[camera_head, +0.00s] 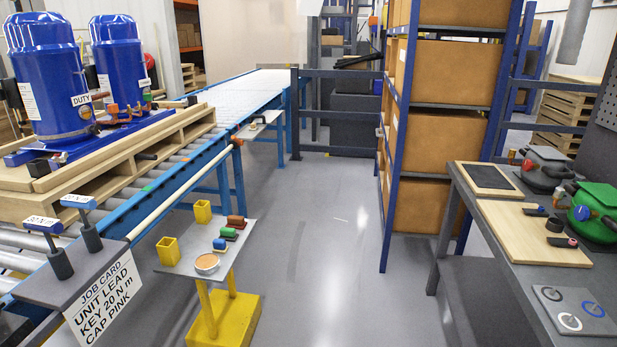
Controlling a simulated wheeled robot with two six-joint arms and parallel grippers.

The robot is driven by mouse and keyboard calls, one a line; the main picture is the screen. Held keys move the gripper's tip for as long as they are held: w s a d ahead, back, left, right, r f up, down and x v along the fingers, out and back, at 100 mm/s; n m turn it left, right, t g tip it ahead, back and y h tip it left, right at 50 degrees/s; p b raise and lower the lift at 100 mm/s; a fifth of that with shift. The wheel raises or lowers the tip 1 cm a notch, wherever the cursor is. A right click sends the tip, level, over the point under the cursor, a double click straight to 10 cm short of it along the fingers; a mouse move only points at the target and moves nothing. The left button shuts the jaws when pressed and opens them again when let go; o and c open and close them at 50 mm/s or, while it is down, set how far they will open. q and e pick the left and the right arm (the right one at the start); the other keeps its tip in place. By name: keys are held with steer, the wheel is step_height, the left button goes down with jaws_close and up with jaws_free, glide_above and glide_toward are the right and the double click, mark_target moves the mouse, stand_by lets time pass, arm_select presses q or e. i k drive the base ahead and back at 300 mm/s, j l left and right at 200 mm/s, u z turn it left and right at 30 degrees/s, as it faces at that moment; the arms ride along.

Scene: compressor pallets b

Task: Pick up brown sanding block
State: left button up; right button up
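A brown block (236,221), which looks like the sanding block, sits at the back right of a small grey-topped stand (196,259) with a yellow post and base. A green block (228,233) and a blue block (219,244) lie in a row in front of it, close together. Their dark lower parts show, but fine detail is too small to tell. Neither of my grippers is in view, and nothing is seen touching the brown block.
A roller conveyor (190,150) with blue compressors on a pallet runs along the left. A shelf rack (398,130) and workbench (470,215) stand right. The floor (330,230) between is clear.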

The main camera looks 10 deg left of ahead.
mark_target(238, 222)
steer(key=i+l+u, duration=0.1)
steer(key=i+u, duration=0.2)
steer(key=i, duration=0.25)
steer(key=i+l+u, duration=0.3)
steer(key=i, duration=0.2)
steer(key=i+l+u, duration=0.35)
steer(key=i, duration=0.2)
